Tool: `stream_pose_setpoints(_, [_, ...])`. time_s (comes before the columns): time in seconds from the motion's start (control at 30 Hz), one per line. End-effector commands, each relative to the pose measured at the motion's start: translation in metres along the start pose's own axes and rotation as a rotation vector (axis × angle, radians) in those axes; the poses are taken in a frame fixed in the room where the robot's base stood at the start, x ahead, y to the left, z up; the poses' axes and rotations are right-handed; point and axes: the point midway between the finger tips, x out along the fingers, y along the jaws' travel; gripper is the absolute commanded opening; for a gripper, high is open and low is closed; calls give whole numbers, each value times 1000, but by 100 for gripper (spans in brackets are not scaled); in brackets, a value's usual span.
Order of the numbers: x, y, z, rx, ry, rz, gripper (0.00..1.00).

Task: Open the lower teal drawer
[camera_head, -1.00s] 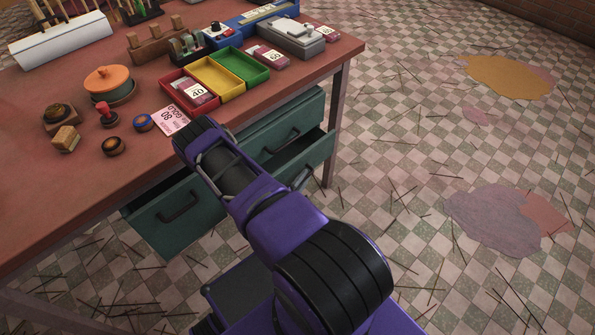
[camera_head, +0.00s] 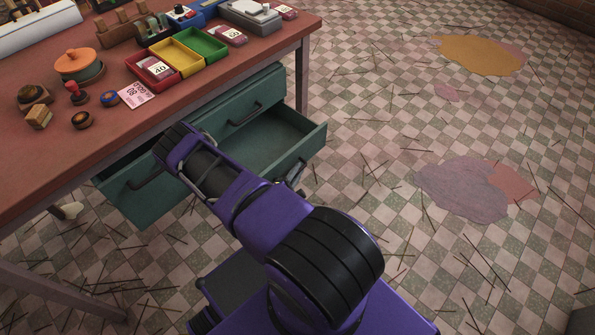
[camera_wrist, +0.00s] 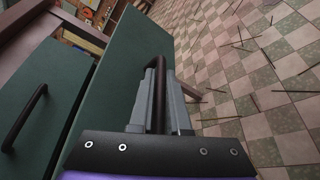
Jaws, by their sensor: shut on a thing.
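The lower teal drawer (camera_head: 299,158) is pulled out under the right part of the desk, and part of its empty-looking inside shows in the head view. In the wrist view its teal front (camera_wrist: 117,85) fills the middle. My gripper (camera_wrist: 157,92) is shut on its dark bar handle (camera_wrist: 157,115), with a finger on each side. In the head view my arm hides most of the gripper and part of the drawer front. The upper teal drawer (camera_head: 222,131) is shut above it; its dark handle (camera_wrist: 25,118) shows at the left of the wrist view.
The red desk (camera_head: 120,125) holds coloured trays (camera_head: 203,46), an orange-lidded pot (camera_head: 78,63) and stamps. The tiled floor at right is open, with scattered sticks and flat stains.

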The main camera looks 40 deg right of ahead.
Motion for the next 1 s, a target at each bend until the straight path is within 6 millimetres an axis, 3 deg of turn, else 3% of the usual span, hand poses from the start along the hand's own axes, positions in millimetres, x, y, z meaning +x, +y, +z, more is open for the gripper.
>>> stream_pose_setpoints(0.57, [-1,0,-1,1,2,1,0])
stream_pose_setpoints(0.6, [-1,0,-1,1,2,0,20])
stream_pose_setpoints(0.73, [0,0,-1,1,1,0,44])
stream_pose_setpoints(1.0, [0,0,0,0,0,0,45])
